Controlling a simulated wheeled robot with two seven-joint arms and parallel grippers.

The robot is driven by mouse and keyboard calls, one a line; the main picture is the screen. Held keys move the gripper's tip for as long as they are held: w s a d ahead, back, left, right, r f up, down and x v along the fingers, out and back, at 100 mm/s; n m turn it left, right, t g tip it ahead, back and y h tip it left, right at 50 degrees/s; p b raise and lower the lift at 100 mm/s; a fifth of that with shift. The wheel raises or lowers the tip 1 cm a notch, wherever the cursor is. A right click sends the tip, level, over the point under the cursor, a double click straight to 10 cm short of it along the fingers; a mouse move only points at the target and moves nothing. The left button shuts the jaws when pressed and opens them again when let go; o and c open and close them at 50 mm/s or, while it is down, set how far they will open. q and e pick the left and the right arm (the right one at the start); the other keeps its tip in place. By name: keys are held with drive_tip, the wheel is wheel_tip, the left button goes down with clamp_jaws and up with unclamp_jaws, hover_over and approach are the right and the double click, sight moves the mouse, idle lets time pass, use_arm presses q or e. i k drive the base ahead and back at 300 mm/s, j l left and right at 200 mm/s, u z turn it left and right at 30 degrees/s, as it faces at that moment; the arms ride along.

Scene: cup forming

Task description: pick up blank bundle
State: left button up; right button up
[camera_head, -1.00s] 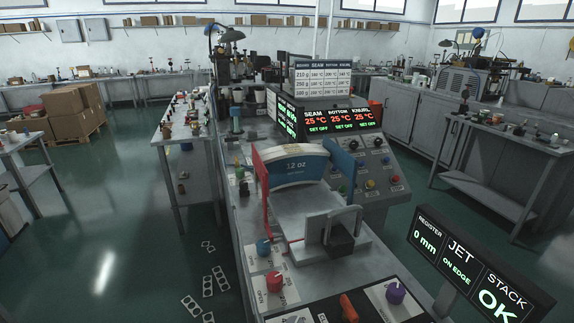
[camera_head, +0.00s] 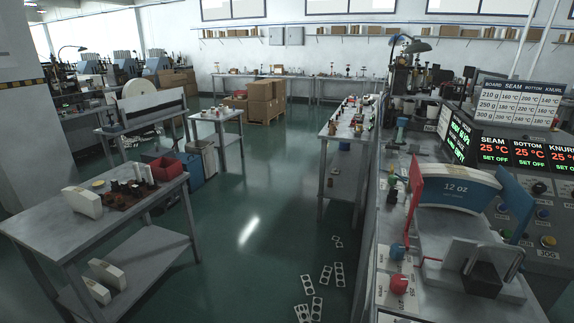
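Two similar pale bundles lie on the bench's lower shelf, one farther back (camera_head: 107,272) and one in front (camera_head: 96,290). A curved stack marked 12 oz (camera_head: 455,190) stands in the machine at the right, between a red guide and a blue guide. Neither of my grippers shows in this view.
A dark tray with small parts (camera_head: 130,193) and a red bin (camera_head: 166,168) share the left bench. A narrow bench (camera_head: 345,125) stands ahead. Cut-out scraps (camera_head: 318,290) lie on the floor beside the machine. Green floor (camera_head: 240,270) is open between bench and machine.

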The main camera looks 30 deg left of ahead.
sight(81, 200)
drive_tip(key=u, duration=2.45)
drive_tip(key=i+l, duration=0.1)
drive_tip(key=i, duration=0.35)
drive_tip(key=i+l+u, duration=0.15)
drive_tip(key=i, duration=0.3)
drive_tip(key=i+l, duration=0.1)
drive_tip(key=i, duration=0.35)
drive_tip(key=i+l, duration=0.25)
drive_tip(key=i+l+u, duration=0.1)
drive_tip(key=i+l, duration=0.2)
drive_tip(key=l, duration=0.15)
drive_tip(key=i+l, duration=0.25)
drive_tip(key=i+l+u, duration=0.15)
drive_tip(key=l, duration=0.35)
drive_tip(key=i+l, duration=0.35)
drive_tip(key=i+l+u, duration=0.1)
drive_tip(key=i+l, duration=0.15)
drive_tip(key=l, duration=0.2)
